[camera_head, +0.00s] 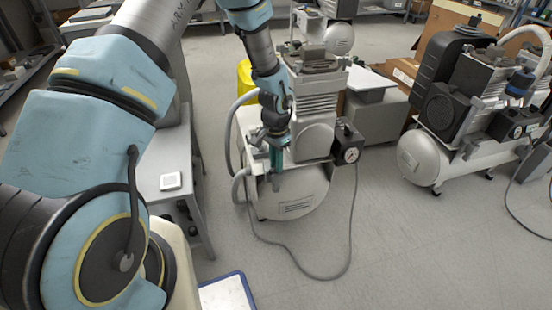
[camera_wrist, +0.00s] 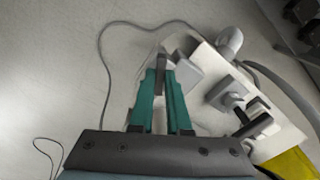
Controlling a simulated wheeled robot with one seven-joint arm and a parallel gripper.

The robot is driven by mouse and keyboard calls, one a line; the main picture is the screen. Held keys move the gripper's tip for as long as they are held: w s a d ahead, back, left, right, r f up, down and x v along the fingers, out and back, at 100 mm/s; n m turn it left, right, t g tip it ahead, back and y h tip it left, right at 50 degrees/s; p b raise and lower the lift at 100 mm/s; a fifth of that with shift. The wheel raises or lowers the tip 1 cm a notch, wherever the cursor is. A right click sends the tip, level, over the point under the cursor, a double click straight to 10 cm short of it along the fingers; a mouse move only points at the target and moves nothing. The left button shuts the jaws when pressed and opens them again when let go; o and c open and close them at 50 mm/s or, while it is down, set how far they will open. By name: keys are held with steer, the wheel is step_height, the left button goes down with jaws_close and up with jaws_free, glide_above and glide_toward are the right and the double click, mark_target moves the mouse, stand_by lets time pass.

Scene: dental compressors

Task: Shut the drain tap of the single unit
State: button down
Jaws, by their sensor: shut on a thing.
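The single unit is the compressor (camera_head: 300,201) in the middle of the head view, with a pale tank, a finned motor on top and a black box with a gauge (camera_head: 351,154) at its right. My gripper (camera_head: 276,180) reaches down over the tank's left front, with teal fingers. In the wrist view my gripper (camera_wrist: 161,76) is shut on a dark grey bar (camera_wrist: 161,84), which looks like the drain tap's lever. The rest of the tap is hidden by the fingers, and its exact angle is hard to tell. Pale parts of the unit (camera_wrist: 187,72) lie just beyond the fingertips.
A larger compressor (camera_head: 420,160) stands at the right. A grey table (camera_head: 178,154) with a small white plate is at the left. A grey hose (camera_head: 318,277) loops over the floor in front of the unit. A yellow object (camera_head: 245,80) stands behind it. Floor between the compressors is clear.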

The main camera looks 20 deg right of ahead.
steer(key=m+p, duration=0.2)
steer(key=m, duration=0.3)
steer(key=shift+m, duration=0.4)
steer(key=shift+p, duration=0.3)
steer(key=c, duration=0.9)
jaws_free()
step_height(320, 180, up, 11)
steer(key=shift+f+p, duration=0.1)
steer(key=shift+p, duration=0.35)
